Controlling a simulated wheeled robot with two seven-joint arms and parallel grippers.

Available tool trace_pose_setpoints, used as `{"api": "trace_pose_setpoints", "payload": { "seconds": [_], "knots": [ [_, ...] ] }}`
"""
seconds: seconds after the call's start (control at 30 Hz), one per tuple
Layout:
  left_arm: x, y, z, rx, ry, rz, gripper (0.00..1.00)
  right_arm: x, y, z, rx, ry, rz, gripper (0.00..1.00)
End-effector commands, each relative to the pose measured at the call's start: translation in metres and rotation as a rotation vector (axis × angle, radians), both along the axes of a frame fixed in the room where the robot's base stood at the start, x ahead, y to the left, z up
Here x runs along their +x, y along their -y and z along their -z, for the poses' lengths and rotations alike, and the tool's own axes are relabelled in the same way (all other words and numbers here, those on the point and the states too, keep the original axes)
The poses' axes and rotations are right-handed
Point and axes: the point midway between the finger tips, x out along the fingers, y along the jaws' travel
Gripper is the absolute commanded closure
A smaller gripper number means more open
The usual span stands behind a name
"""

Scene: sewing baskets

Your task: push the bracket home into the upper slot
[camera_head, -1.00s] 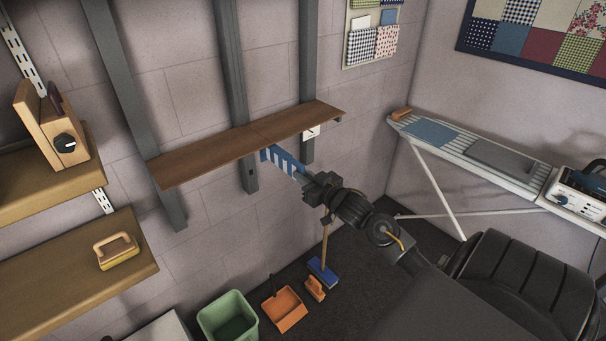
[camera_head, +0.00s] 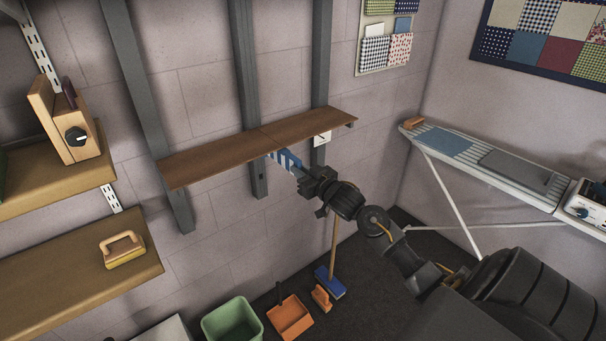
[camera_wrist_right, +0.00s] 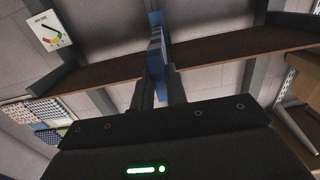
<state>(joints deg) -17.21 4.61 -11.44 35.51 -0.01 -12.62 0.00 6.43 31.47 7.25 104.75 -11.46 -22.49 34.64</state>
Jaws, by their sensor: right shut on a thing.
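The bracket (camera_head: 287,160), striped blue and white, is under the front edge of a brown shelf board (camera_head: 210,158). My right gripper (camera_head: 306,178) is shut on its near end. The bracket points up and left toward the middle grey upright (camera_head: 257,178). Its far end is hidden behind the board, so I cannot tell whether it sits in a slot. The slots are not clear to see. In the right wrist view the bracket (camera_wrist_right: 157,45) stands between my fingers (camera_wrist_right: 160,92), edge-on, against the shelf board (camera_wrist_right: 225,48). My left gripper is not in view.
Grey uprights stand left (camera_head: 148,120) and right (camera_head: 320,80) of the middle one. An ironing board (camera_head: 480,160) stands at the right. A green bin (camera_head: 232,322), an orange dustpan (camera_head: 290,318) and a broom (camera_head: 331,285) are on the floor below. Wooden shelves (camera_head: 70,260) are at the left.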

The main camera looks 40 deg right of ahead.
Motion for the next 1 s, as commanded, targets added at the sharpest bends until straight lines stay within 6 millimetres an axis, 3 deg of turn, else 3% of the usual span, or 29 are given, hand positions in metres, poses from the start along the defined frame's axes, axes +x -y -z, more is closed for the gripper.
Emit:
{"api": "trace_pose_setpoints", "payload": {
  "seconds": [1.0],
  "knots": [
    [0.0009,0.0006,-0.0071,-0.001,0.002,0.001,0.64,0.0010,-0.0005,-0.0022,-0.001,0.002,-0.001,1.00]
  ]
}}
